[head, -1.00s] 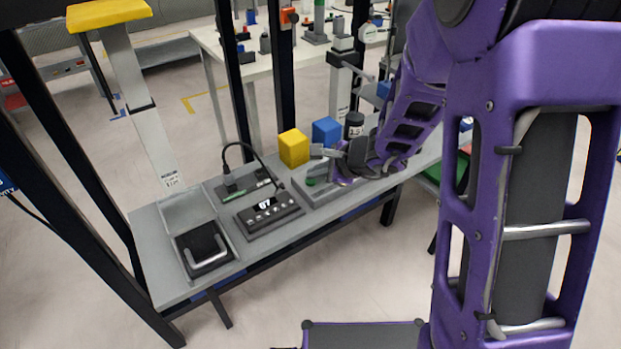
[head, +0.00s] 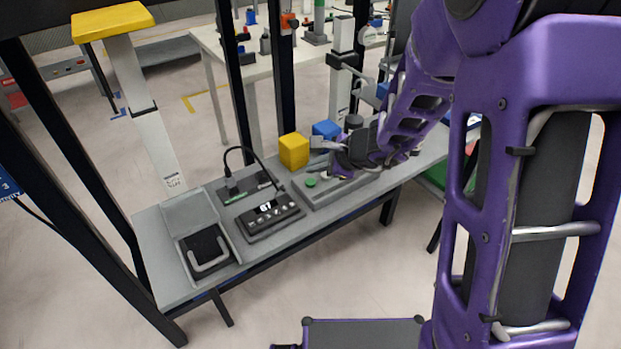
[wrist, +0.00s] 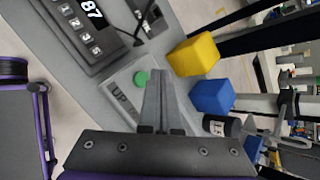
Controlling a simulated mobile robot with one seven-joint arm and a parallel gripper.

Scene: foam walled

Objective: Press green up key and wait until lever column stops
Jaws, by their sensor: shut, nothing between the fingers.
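The round green up key (head: 311,183) sits on a grey control box on the bench. It also shows in the wrist view (wrist: 141,77), beside the letters "UP". My gripper (head: 322,148) is shut and empty. In the wrist view its fingertips (wrist: 157,74) appear just right of the key; the key's visible face is uncovered, and I cannot tell the height of the gap. A pale upright column (head: 342,70) with a dark bracket stands behind the bench; a second pale column (head: 150,135) with a yellow top rises at the left. Neither is labelled readably as the lever column.
A yellow cube (head: 293,150) and a blue cube (head: 326,130) stand behind the box. A dark cylinder (wrist: 219,126) stands beside the blue one. A keypad (head: 268,215) with a lit display and a black tray device (head: 203,250) lie to the left.

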